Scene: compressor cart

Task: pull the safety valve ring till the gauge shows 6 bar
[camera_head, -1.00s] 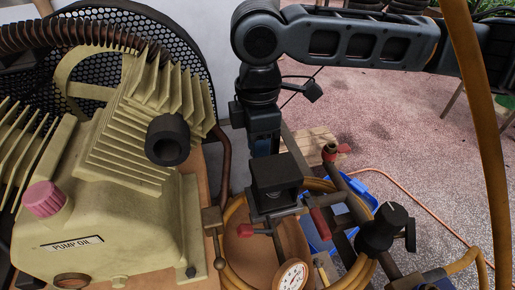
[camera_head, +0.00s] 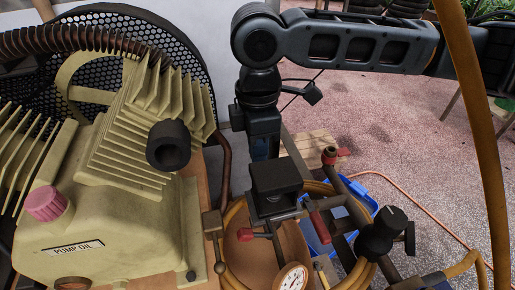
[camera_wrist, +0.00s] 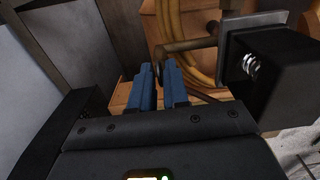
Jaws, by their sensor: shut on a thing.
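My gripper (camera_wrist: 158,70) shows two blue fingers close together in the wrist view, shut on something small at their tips. I take it to be the safety valve ring, but the ring is too small or hidden to make out. A bent brass-coloured pipe lies just past the tips. In the head view the fingers are hidden behind the black box on the manifold. The round white gauge (camera_head: 291,278) is at the bottom edge of the head view, partly cut off. Its dial is too small to read surely.
The black box (camera_head: 276,180) stands close to my gripper and is large at right in the wrist view (camera_wrist: 285,75). Red-handled valves (camera_head: 320,225), a black knob (camera_head: 380,232) and a coiled yellow hose (camera_head: 232,275) crowd around. The pale pump (camera_head: 120,230) fills the left.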

